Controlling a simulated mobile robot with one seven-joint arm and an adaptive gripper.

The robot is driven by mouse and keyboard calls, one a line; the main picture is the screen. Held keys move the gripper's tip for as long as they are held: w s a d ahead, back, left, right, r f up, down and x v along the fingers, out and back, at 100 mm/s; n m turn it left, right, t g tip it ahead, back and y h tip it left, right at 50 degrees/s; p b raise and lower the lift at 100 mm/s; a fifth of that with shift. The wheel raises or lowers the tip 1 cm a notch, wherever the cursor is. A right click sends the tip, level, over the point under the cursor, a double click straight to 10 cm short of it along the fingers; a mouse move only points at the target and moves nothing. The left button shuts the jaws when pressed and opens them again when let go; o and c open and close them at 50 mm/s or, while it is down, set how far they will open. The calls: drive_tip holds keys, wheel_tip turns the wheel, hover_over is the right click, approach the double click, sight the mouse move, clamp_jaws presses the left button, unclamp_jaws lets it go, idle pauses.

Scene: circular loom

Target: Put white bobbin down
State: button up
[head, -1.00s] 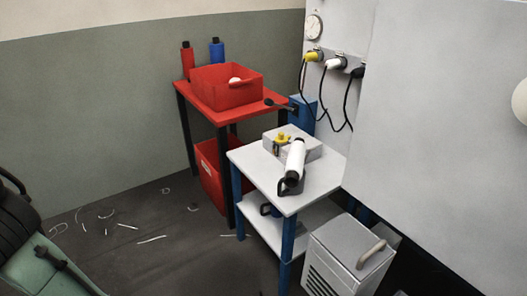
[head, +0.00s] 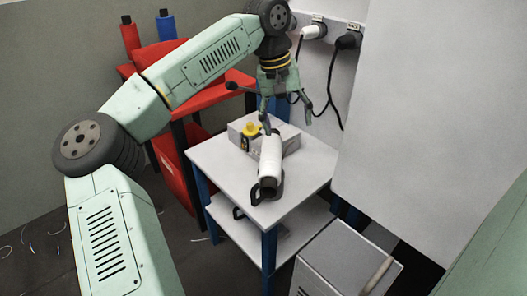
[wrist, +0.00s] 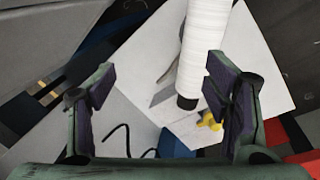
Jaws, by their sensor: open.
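The white bobbin (head: 270,158) is on the white table (head: 222,160), its far end close to a grey box (head: 289,137). I cannot tell whether the bobbin lies flat or leans. In the wrist view the bobbin (wrist: 207,40) runs down from the top edge to a dark end, on the right finger's side. My gripper (head: 288,122) is open and empty above the table's far part. Its spread fingers also show in the wrist view (wrist: 160,75).
A red table (head: 170,55) with red (head: 130,37) and blue (head: 166,25) bobbins is behind my arm. A grey cabinet (head: 345,258) stands at front right. A large pale panel (head: 430,100) bounds the right.

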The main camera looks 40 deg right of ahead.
sight(272, 151)
drive_tip(key=w, duration=0.1)
drive_tip(key=w+a+f+y, duration=0.1)
drive_tip(key=w+a+t+y, duration=0.1)
drive_tip(key=shift+w+a+f+m, duration=0.15)
drive_tip(key=shift+f+m, duration=0.1)
drive_tip(key=shift+m, duration=0.15)
drive_tip(key=shift+a+f, duration=0.1)
drive_tip(key=shift+f, duration=0.15)
drive_tip(key=f, duration=1)
drive_tip(key=shift+s+p, duration=0.2)
drive_tip(key=shift+p, duration=0.2)
drive_tip(key=shift+c, duration=0.5)
drive_tip(key=c, duration=1.3)
